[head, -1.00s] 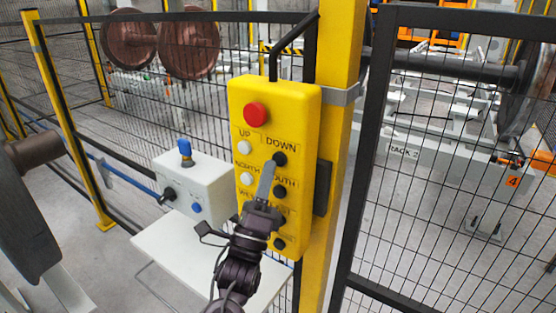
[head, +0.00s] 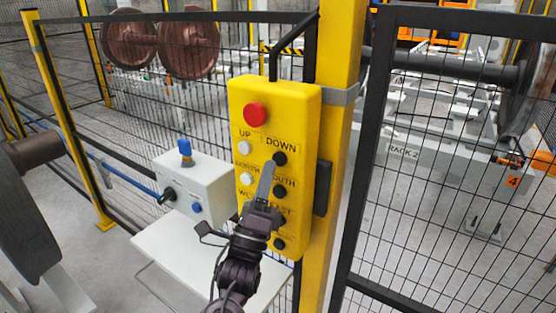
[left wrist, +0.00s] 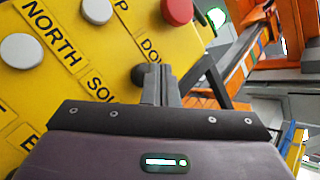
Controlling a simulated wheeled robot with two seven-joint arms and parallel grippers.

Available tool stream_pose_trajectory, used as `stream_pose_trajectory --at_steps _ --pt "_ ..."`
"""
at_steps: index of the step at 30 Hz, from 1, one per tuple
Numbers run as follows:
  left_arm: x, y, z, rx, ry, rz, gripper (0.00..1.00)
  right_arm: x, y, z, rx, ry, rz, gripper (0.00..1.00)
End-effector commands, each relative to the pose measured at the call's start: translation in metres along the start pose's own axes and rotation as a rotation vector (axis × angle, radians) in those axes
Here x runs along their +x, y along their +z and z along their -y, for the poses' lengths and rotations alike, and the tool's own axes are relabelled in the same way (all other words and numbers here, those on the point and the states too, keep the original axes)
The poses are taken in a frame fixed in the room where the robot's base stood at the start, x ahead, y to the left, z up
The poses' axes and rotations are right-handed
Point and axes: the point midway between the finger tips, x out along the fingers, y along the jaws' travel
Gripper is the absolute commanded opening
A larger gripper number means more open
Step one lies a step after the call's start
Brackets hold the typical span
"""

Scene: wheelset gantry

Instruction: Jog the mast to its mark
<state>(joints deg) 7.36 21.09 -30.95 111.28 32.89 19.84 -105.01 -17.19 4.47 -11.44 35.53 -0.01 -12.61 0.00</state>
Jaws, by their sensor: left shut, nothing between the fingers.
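The yellow control pendant (head: 297,115) hangs on the yellow post. It has a red button (head: 256,114), a white UP button (head: 245,148), a black DOWN button (head: 280,159) and further white and black direction buttons below. My left gripper (head: 268,168) is shut and empty, its tip beside the DOWN button. In the left wrist view the shut fingers (left wrist: 159,85) overlap the edge of the black DOWN button (left wrist: 138,76); I cannot tell whether they touch it. I cannot make out the mast or its mark. My right gripper is not in view.
A grey box (head: 197,188) with a blue-topped switch stands on a white shelf (head: 165,243) left of the pendant. The yellow post (head: 340,150) and black mesh fence (head: 430,200) close off the area behind. Rust-brown wheels (head: 190,50) stand beyond the fence.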

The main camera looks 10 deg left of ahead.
Motion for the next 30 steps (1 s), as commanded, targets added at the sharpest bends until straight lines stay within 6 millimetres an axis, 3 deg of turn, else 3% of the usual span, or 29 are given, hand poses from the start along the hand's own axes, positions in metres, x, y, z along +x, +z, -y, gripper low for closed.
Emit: stream_pose_trajectory --at_steps 30 --pt "0.0072 -0.0051 -0.0048 0.000 0.000 0.000 0.00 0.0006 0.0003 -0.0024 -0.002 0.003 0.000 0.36"
